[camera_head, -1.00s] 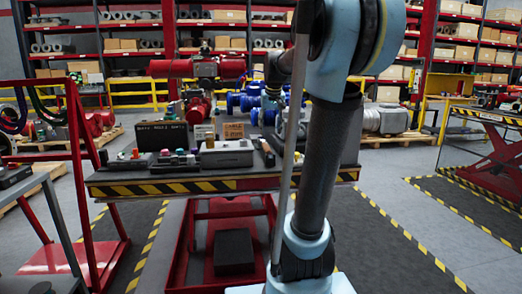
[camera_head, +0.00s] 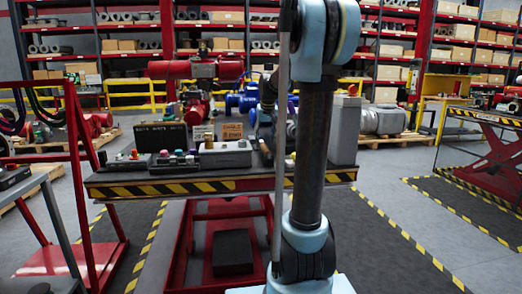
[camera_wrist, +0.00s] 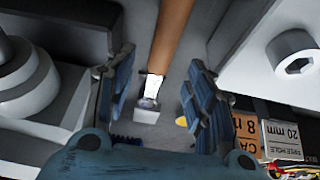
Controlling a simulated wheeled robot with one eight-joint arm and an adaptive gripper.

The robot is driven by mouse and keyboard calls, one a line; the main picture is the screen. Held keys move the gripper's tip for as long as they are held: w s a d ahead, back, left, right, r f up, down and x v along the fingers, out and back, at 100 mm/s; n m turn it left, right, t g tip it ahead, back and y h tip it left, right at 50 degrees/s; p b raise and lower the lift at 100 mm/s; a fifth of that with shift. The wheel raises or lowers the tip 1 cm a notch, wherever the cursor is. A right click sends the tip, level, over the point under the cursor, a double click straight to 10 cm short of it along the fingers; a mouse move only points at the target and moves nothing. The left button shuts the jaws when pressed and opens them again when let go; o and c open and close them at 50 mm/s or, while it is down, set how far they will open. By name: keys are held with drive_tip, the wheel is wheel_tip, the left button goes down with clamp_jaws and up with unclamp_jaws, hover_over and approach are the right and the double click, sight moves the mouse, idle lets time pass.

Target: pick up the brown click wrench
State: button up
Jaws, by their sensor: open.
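The brown click wrench (camera_wrist: 172,38) shows in the wrist view, with a brown handle running up out of the picture and a bright metal end. That end (camera_wrist: 148,92) lies between the two blue fingers of my gripper (camera_wrist: 158,82). The fingers stand apart on either side of it, with visible gaps. I cannot tell how far the wrench is below the fingertips. In the head view I cannot make out the wrench, and my arm covers part of the bench there.
A white block with a bolt (camera_wrist: 293,62) stands right of the fingers, and a grey stepped part (camera_wrist: 30,85) left. Small labelled cards (camera_wrist: 283,138) lie at lower right. In the head view, the striped bench (camera_head: 205,187) carries a grey box (camera_head: 226,154) and a tall grey block (camera_head: 345,130).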

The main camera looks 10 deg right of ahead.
sight(264, 144)
drive_tip(key=shift+x, duration=3.7)
drive_tip(key=shift+w+a, duration=0.1)
clamp_jaws()
